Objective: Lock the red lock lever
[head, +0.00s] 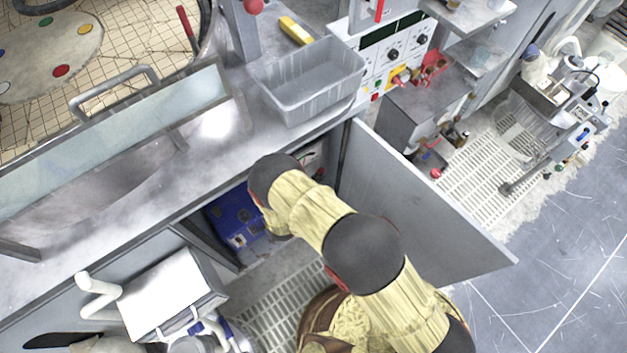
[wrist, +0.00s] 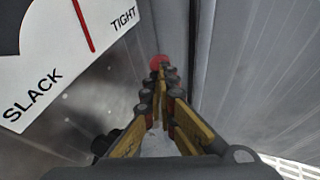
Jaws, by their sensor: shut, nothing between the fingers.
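My gripper (wrist: 160,90) is shut and empty in the wrist view, its yellow and black fingers pointing away into a narrow space beside a grey panel. A rounded red end (wrist: 158,62), possibly of the red lock lever, shows just past the fingertips. I cannot tell whether they touch it, and the rest of it is hidden. A white tension dial (wrist: 75,50) marked SLACK and TIGHT, with a red needle near TIGHT, is at the upper left. In the head view my arm reaches into the open cabinet and hides the gripper.
The open cabinet door (head: 420,200) stands to the right of my arm. A blue unit (head: 238,215) sits inside the cabinet. A grey bin (head: 310,85) rests on the bench above. A white box (head: 172,292) stands at the lower left. Open floor (head: 560,270) lies at the right.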

